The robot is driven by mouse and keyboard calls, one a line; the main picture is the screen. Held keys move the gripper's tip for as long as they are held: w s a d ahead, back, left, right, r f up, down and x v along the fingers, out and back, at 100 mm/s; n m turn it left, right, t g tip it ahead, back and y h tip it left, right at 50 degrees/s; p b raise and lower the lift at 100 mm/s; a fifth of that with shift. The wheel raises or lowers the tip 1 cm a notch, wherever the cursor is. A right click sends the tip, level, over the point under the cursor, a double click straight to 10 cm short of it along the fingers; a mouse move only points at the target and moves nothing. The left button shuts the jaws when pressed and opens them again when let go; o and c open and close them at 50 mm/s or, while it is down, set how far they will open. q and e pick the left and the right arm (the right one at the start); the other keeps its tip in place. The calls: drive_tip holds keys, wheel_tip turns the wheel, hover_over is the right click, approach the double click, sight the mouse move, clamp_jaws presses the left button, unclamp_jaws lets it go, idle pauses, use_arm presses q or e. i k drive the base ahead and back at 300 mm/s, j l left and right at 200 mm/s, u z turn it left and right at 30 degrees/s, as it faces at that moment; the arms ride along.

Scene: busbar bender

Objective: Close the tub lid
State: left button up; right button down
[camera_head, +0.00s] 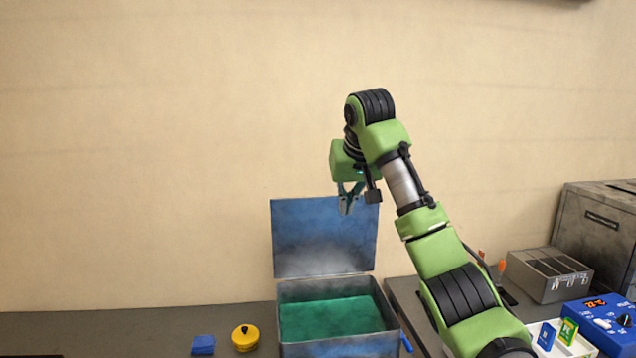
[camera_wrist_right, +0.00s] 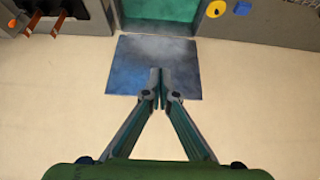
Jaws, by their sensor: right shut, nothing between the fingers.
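The tub (camera_head: 340,346) is a blue-grey box on the bench with green contents inside. Its blue lid (camera_head: 322,240) stands open and upright at the tub's back edge. My right gripper (camera_head: 346,209) is shut and empty, pointing down at the lid's upper right part in the head view. In the right wrist view the shut fingertips (camera_wrist_right: 160,76) overlap the lid (camera_wrist_right: 130,68), with the tub (camera_wrist_right: 170,26) at the top of the picture. I cannot tell whether the fingertips touch the lid. My left gripper is not in view.
A blue block (camera_head: 203,345) and a yellow round object (camera_head: 245,337) lie left of the tub. To the right stand a grey slotted box (camera_head: 549,275), a blue device with a display (camera_head: 606,322), a white tray (camera_head: 537,328) and a large grey cabinet (camera_head: 598,232). A wall is behind.

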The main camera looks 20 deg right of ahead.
sight(311, 240)
drive_tip(key=i+l, duration=0.2)
drive_tip(key=i, duration=0.3)
drive_tip(key=i+l, duration=0.2)
drive_tip(key=i, duration=0.3)
